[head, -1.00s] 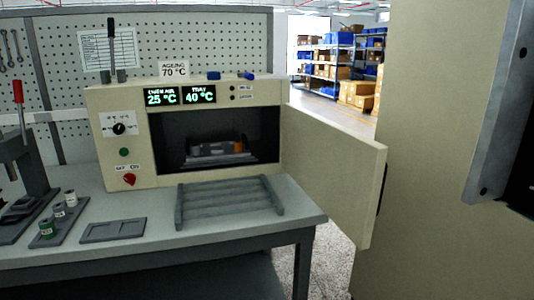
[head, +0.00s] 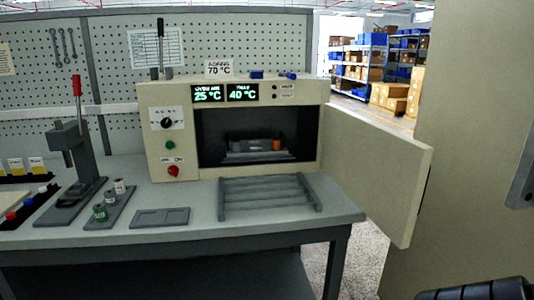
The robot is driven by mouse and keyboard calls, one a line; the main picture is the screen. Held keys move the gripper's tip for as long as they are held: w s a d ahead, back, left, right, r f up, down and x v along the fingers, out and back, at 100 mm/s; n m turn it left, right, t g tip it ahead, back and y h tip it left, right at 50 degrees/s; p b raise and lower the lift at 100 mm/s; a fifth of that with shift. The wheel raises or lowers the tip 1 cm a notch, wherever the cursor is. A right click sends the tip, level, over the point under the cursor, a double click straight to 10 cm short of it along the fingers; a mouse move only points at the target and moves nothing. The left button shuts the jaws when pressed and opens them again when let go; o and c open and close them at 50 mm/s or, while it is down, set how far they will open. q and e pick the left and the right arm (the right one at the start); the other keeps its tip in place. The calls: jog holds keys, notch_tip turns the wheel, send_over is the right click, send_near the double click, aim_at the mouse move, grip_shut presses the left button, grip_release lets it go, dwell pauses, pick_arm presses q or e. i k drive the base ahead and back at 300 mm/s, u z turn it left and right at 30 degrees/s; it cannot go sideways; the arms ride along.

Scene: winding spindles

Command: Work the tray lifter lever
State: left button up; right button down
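A lever with a black handle (head: 160,27) stands upright on top of the cream oven (head: 152,140), at its left end; no label on it is readable, so I cannot tell for sure that it is the tray lifter lever. The oven door (head: 375,165) is swung open to the right. Inside the dark chamber a grey tray-like piece (head: 258,156) carries dark parts and an orange piece. A black ribbed part of my own body shows at the bottom right corner. Neither gripper's fingertips are in view.
A slatted grey rack (head: 265,197) lies on the bench in front of the oven. A flat grey tray (head: 160,218), small spools (head: 100,213) and a red-handled press (head: 85,150) stand left of it. The open door juts past the bench's right edge. A large cream panel (head: 470,120) fills the right.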

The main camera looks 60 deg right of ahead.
aim_at(159, 21)
jog(key=u, duration=0.55)
jog(key=k, duration=2.75)
jog(key=z, duration=0.95)
jog(key=i, duration=0.6)
jog(key=u, duration=1.25)
jog(key=i, duration=1.45)
jog(key=z, duration=0.6)
jog(key=i, duration=1.05)
jog(key=z, duration=0.95)
